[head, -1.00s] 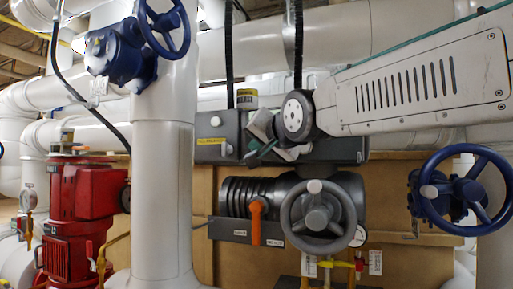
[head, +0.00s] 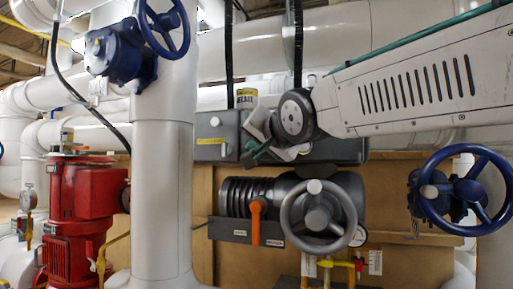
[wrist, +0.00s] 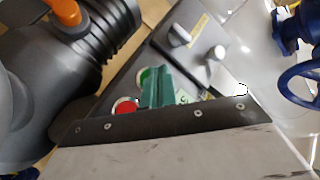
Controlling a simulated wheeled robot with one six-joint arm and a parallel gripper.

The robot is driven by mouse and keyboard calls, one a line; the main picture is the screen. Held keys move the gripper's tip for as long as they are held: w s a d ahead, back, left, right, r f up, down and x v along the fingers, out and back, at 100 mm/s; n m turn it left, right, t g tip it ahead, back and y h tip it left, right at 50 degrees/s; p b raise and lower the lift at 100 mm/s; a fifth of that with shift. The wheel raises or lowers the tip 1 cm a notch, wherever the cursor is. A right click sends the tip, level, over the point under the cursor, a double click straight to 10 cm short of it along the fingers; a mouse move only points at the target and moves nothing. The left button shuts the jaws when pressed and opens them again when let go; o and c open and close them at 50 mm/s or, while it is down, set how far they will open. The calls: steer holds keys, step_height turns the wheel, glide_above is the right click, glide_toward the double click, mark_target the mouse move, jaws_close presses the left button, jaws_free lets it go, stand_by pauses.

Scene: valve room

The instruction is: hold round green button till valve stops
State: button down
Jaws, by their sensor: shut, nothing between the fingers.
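The round green button (wrist: 144,74) shows in the wrist view as a green disc in a pale ring on the dark grey control box (wrist: 128,81). My gripper (wrist: 158,84), with green fingers held together and empty, is over it and hides part of it. I cannot tell whether the fingertips touch or press it. A red button (wrist: 125,107) sits beside it. In the head view my gripper (head: 258,153) is in front of the box (head: 220,127), and the button is hidden. The grey valve unit, with a handwheel (head: 347,222) and orange lever (head: 256,222), is below.
Two knobs (wrist: 179,36) stand out from the box near my fingers. A blue handwheel (head: 480,160) is at the right. A thick white pipe (head: 162,200) and a red pump (head: 85,190) are at the left.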

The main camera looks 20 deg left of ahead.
steer(key=s, duration=0.5)
steer(key=shift+a, duration=0.2)
stand_by(0.6)
